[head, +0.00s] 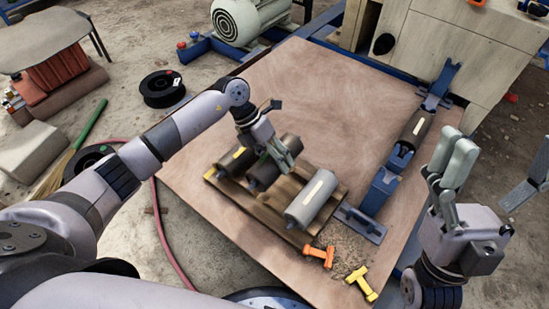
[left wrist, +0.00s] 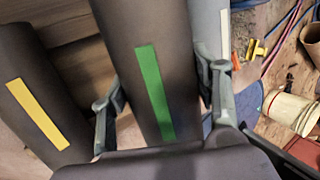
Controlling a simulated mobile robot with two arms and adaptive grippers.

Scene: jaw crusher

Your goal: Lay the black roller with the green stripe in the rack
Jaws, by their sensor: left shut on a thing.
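The black roller with the green stripe (left wrist: 154,92) is between the fingers of my left gripper (head: 284,160). In the left wrist view one finger lies on each side of it, and the stripe faces the camera. In the head view this roller (head: 262,174) is over the middle of the wooden tray, partly hidden by my gripper; whether it touches the tray is unclear. The blue rack (head: 382,188) stands at the right of the board and bears a dark roller with a pale stripe (head: 416,127). My right gripper (head: 452,165) is raised at the right, apart from everything; its opening is unclear.
The wooden tray (head: 262,205) also carries a black roller with a yellow stripe (head: 236,160) and a grey roller with a cream stripe (head: 312,198). Orange (head: 319,256) and yellow (head: 362,282) T-shaped pieces lie near its front. The board (head: 310,85) is clear behind.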

